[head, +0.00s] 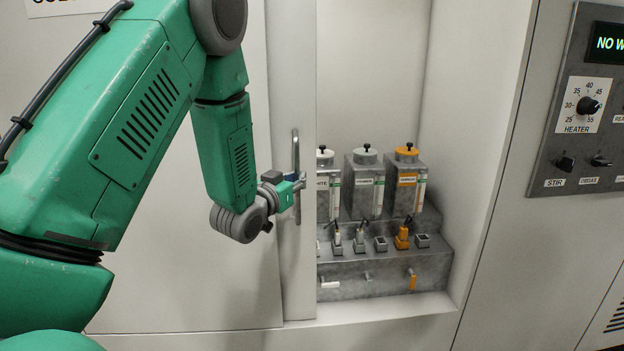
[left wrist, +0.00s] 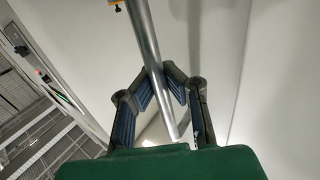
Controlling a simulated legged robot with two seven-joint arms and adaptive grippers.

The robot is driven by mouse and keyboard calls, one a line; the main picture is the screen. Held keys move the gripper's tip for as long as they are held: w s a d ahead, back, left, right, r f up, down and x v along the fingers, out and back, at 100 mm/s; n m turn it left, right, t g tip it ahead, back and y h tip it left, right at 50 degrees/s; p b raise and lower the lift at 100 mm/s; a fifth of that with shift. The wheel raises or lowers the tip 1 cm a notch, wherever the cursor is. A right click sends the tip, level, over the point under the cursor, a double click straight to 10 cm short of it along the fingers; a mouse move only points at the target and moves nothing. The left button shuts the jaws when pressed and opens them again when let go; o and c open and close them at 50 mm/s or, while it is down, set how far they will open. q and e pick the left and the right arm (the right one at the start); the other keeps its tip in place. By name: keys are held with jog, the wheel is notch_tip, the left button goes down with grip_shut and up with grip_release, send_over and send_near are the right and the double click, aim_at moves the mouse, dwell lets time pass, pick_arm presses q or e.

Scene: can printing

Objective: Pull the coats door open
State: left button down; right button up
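The coats door (head: 293,90) is a pale panel with a vertical metal bar handle (head: 296,165) near its right edge. It stands partly open; the recess to its right shows, and its edge hides part of the leftmost canister. My left gripper (head: 297,184) is at the handle, around its middle. In the left wrist view its fingers (left wrist: 160,88) close from both sides on the metal handle bar (left wrist: 147,45). My right gripper is not in view.
Inside the recess, several canisters, one with an orange lid (head: 407,152), stand on a grey stepped metal rack (head: 385,270) with small taps. A control panel (head: 590,100) with a heater dial is at the right. A pale ledge (head: 390,306) runs below the rack.

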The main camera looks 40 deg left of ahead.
pick_arm(q)
jog(key=shift+s+a, duration=0.6)
jog(key=shift+s, duration=0.1)
jog(key=c, duration=1.6)
grip_release()
jog(key=shift+w+d, duration=0.15)
jog(key=shift+o, duration=0.2)
jog(key=v, duration=0.7)
jog(key=shift+d+f, duration=0.1)
